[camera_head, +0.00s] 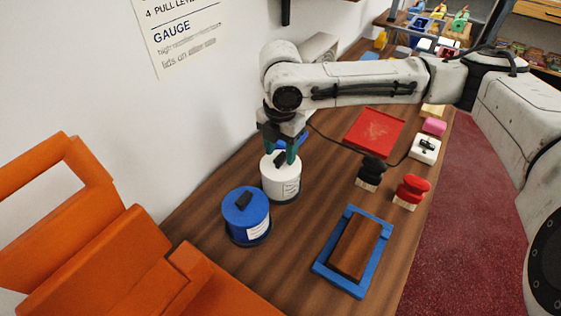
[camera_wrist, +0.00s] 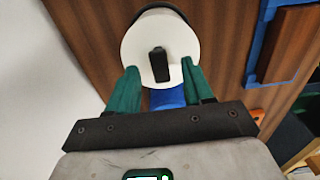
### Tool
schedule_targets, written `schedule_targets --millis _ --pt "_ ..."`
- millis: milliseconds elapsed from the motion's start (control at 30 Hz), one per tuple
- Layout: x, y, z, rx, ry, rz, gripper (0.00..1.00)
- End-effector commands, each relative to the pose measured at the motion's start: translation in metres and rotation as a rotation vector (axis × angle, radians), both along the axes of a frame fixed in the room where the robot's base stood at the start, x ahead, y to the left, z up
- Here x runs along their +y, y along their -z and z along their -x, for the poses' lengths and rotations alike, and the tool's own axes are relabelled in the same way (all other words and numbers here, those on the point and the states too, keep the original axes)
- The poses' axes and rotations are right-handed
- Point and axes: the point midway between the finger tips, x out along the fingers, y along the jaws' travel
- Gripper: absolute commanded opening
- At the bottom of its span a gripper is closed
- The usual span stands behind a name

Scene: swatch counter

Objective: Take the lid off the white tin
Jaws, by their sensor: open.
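The white tin (camera_head: 283,185) stands upright on the wooden counter, with a label on its side. In the wrist view its round white lid (camera_wrist: 181,33) carries a black bar-shaped knob (camera_wrist: 159,65). My gripper (camera_head: 283,154) is above the tin with its green fingers pointing down. In the wrist view my gripper (camera_wrist: 160,80) is open, with one finger on each side of the knob and apart from it. In the head view the fingers hide the knob, and I cannot tell whether the fingertips touch the lid.
A blue tin (camera_head: 246,213) with a black knob stands close to the white tin. A blue frame (camera_head: 318,266) around a brown block, a black brush (camera_head: 370,170), a red brush (camera_head: 411,189) and a red tray (camera_head: 360,146) lie to the right. The wall is on the left.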

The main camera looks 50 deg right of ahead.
Motion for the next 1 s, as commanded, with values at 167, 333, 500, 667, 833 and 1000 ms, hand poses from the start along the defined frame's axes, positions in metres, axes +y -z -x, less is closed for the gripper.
schedule_targets --millis 167,333,500,667,833,1000 --pt "0.0002 0.0110 0.0000 0.000 -0.001 0.001 0.51" --pt "0.0002 0.0113 0.0000 0.000 -0.001 0.001 0.51" --pt "0.0002 0.0111 0.0000 0.000 -0.001 0.001 0.37" --pt "0.0002 0.0110 0.0001 0.000 -0.001 0.001 0.21" --pt "0.0002 0.0110 0.0001 0.000 -0.001 0.001 0.05" --pt "0.0002 0.0109 0.0001 0.000 -0.001 0.001 0.00"
